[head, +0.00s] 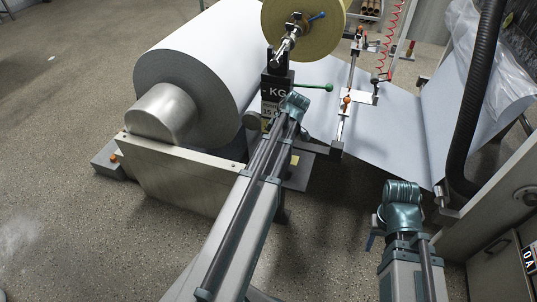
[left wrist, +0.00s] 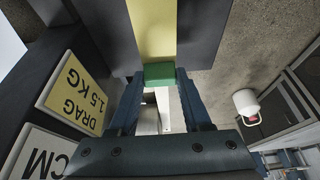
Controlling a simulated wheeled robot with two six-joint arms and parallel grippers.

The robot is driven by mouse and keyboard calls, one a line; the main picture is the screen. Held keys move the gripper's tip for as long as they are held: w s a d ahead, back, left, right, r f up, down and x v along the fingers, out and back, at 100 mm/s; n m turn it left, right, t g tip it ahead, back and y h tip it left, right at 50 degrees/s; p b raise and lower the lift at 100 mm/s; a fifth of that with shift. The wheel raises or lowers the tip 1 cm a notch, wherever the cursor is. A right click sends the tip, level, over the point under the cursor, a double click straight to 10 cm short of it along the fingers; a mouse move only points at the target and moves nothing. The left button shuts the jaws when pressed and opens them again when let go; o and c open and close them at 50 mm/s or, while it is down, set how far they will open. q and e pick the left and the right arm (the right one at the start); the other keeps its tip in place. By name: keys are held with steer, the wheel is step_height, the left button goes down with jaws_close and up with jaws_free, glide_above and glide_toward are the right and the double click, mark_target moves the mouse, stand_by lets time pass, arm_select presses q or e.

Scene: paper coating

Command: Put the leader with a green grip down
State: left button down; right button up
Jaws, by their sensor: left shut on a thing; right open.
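In the left wrist view, the green grip (left wrist: 159,73) sits between the fingertips of my left gripper (left wrist: 160,82), which is shut on it. A yellow strip (left wrist: 152,28) shows just beyond the grip, between dark plates. I cannot tell whether this strip is part of the leader. A pale strip (left wrist: 163,108) shows between the fingers.
A large white paper roll (head: 190,65) stands left of my left arm. A white paper web (head: 390,125) and a black hose (head: 475,100) lie right. Floor at left is clear.

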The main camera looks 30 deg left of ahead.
arm_select(q)
steer(key=shift+f+b, duration=1.75)
steer(key=shift+f, duration=0.1)
steer(key=shift+f, duration=0.15)
steer(key=shift+c, duration=1.7)
jaws_free()
steer(key=shift+p+v, duration=0.55)
steer(key=shift+v, duration=0.25)
steer(key=s+p+v, duration=0.1)
steer(key=p+v, duration=0.9)
steer(key=shift+w+r, duration=0.45)
steer(key=shift+w, duration=0.05)
steer(key=shift+d, duration=0.1)
